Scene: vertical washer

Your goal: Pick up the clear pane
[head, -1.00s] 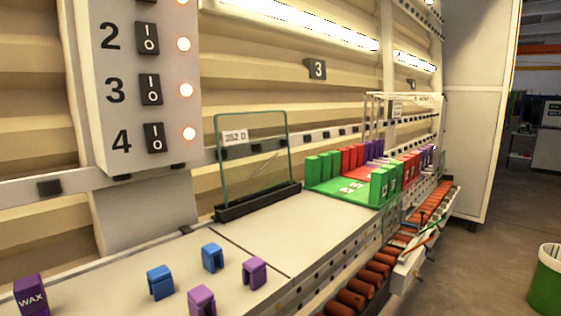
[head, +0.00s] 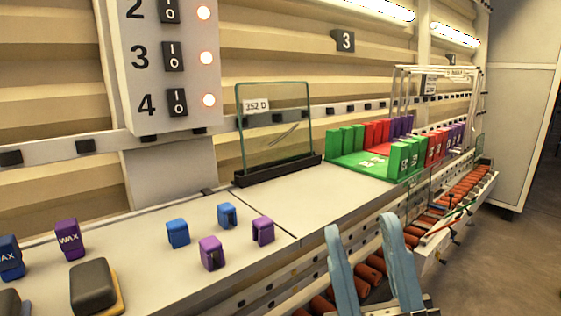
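The clear pane (head: 276,128) stands upright in a black slotted base (head: 277,170) on the white bench, towards the back wall. It is see-through with a greenish edge, and a label reading "352 D" shows at its upper left. My gripper (head: 361,222) is at the lower middle right of the head view, in front of the bench edge. Its two pale blue fingers point up and stand apart, with nothing held between them. The gripper is apart from the pane, to its lower right in the picture.
Blue and purple clips (head: 212,252) sit on the bench left of centre. Wax blocks (head: 68,239) and a dark pad (head: 94,287) lie at the left. A green, red and purple rack (head: 365,165) stands right of the pane. Orange rollers (head: 458,195) run along the right.

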